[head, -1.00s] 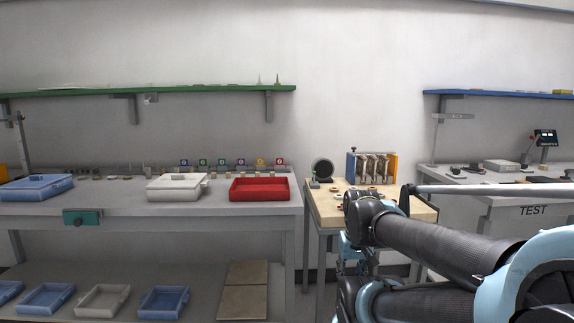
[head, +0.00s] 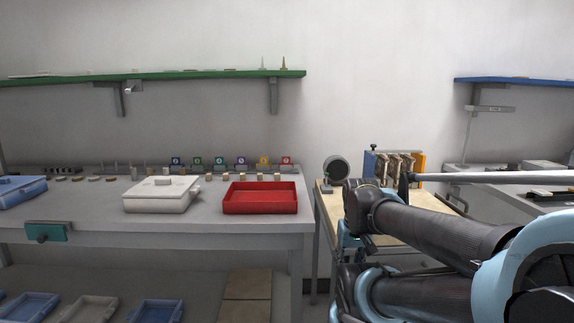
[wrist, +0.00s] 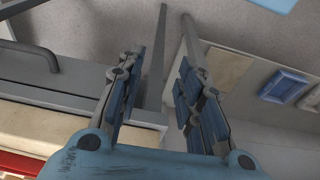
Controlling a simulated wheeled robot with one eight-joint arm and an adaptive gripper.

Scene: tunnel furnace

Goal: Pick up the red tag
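In the head view a small red tag (head: 286,161) stands upright at the right end of a row of coloured tags along the back of the long grey workbench (head: 250,224). It is behind the red tray and apart from my arm. My gripper (wrist: 160,65) shows in the wrist view with its two fingers spread apart and nothing between them. The red tag cannot be made out in the wrist view. In the head view my folded arm fills the lower right, and my gripper's fingers cannot be made out there.
The red tray (head: 260,209) and a white lidded box (head: 160,206) stand on the bench. Small pale blocks lie in front of the tags. A green shelf (head: 200,74) hangs above. A wooden table (head: 328,206) stands to the right. Blue trays (head: 157,312) lie on the lower shelf.

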